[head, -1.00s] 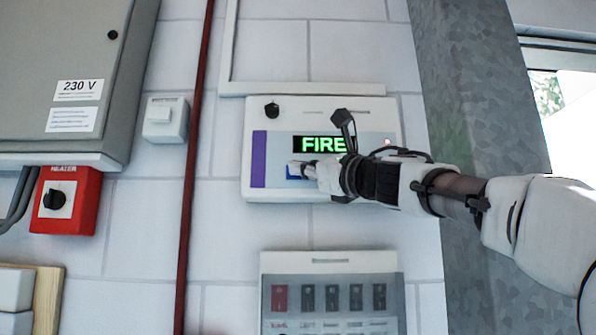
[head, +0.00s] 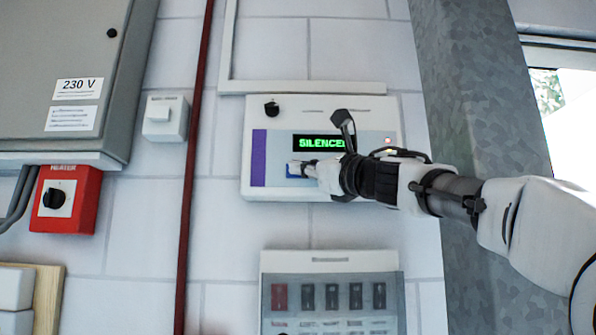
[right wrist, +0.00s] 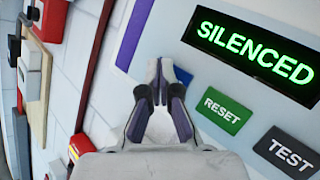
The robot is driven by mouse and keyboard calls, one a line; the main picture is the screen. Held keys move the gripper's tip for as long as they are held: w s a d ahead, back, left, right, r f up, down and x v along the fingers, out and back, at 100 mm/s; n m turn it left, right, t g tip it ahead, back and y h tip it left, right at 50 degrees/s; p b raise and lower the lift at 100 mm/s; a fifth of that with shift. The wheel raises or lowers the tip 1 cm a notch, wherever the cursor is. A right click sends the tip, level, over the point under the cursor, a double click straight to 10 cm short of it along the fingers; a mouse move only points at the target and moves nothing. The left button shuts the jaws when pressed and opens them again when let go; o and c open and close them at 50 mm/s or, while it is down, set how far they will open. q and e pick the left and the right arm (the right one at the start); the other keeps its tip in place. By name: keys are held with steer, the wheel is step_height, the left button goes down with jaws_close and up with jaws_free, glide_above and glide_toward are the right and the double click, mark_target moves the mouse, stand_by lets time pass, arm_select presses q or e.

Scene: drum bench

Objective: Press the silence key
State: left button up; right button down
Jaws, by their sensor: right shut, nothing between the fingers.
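The white alarm panel (head: 270,187) is on the brick wall, with a purple stripe at its left. Its display (head: 318,143) reads "SILENCED" in green, and it also shows in the right wrist view (right wrist: 254,47). My right gripper (head: 296,168) is shut and empty, its fingertips at a blue key (head: 291,174) below the display. In the right wrist view the fingertips (right wrist: 160,68) largely cover the blue key (right wrist: 182,75); whether they touch it I cannot tell. The key's label is hidden. My left gripper is not in view.
A green RESET key (right wrist: 222,109) and a dark TEST key (right wrist: 287,152) sit right of my fingers. A black knob (head: 271,109) is at the panel's upper left. A breaker box (head: 330,262) is below, a red heater switch (head: 68,200) left, and a red pipe (head: 192,160) between.

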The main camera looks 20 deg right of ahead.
steer(key=shift+s+a, duration=0.2)
steer(key=shift+s, duration=0.3)
steer(key=s+a+b, duration=0.1)
steer(key=s+b, duration=0.4)
steer(key=b, duration=0.1)
steer(key=shift+s+a+b, duration=0.3)
steer(key=shift+s, duration=0.1)
steer(key=shift+w, duration=0.1)
